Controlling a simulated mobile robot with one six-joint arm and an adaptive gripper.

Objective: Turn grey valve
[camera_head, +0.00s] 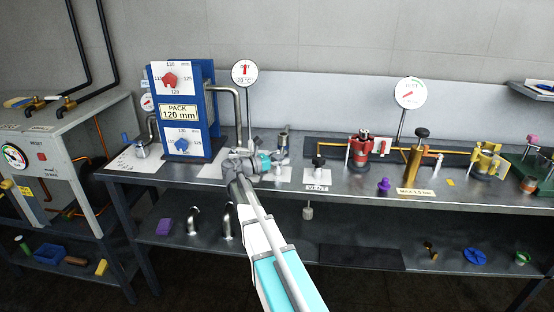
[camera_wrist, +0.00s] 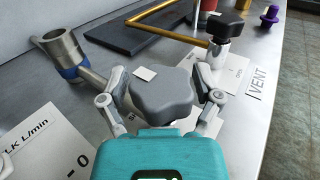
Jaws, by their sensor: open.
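The grey valve knob (camera_wrist: 160,94), a rounded lobed handle, fills the middle of the wrist view. My gripper (camera_wrist: 162,82) is open, with one finger on each side of the knob. The fingers look close to its sides; I cannot tell whether they touch. The teal gripper body covers the near side of the knob and whatever is below it. In the head view my gripper (camera_head: 277,162) is over the bench, left of the VENT label (camera_head: 317,187). The knob is mostly hidden there by my gripper.
A black-knobbed valve (camera_wrist: 225,26) stands close to the right, by VENT. A metal pipe fitting with a blue ring (camera_wrist: 62,52) is to the left. A blue PACK frame (camera_head: 182,110) stands left, and a red valve (camera_head: 361,148) and brass cylinder (camera_head: 413,162) right.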

